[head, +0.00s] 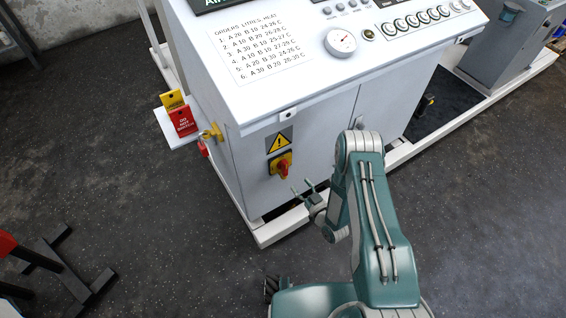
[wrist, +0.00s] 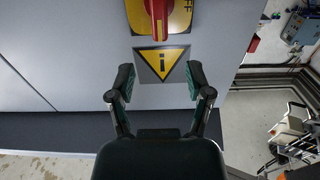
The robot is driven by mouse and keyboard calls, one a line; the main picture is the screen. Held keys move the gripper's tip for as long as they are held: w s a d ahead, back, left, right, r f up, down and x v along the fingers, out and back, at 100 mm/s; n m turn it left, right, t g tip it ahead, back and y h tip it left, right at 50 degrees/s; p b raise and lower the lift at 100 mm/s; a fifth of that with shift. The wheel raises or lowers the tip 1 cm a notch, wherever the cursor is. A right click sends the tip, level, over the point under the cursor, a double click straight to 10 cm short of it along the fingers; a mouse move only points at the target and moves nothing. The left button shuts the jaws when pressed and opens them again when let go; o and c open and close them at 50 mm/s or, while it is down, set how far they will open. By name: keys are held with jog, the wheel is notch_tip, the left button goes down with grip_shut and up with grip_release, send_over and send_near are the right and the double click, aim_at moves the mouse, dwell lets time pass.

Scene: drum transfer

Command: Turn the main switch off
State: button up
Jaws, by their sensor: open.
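The main switch (head: 283,167) is a red knob on a yellow plate, low on the front of the white cabinet, under a yellow warning triangle (head: 278,141). In the wrist view the red knob (wrist: 158,15) is cut off by the top edge, and its handle runs up and down the picture. Part of the word OFF shows on the plate beside it. My gripper (head: 303,187) is open and empty, just in front of the cabinet and to the lower right of the switch. In the wrist view its fingers (wrist: 161,78) flank the triangle label, apart from the knob.
The white cabinet (head: 230,170) carries an order list (head: 262,48), a dial gauge (head: 341,42) and a row of buttons. Yellow and red tags (head: 183,121) sit at its left side. A white base rail (head: 280,225) runs along the floor. Dark floor on the left is mostly free.

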aim_at(286, 167)
jog(key=x, duration=1)
jog(key=shift+w+a, duration=0.25)
jog(key=shift+w, duration=0.05)
jog(key=shift+c, duration=0.3)
grip_shut()
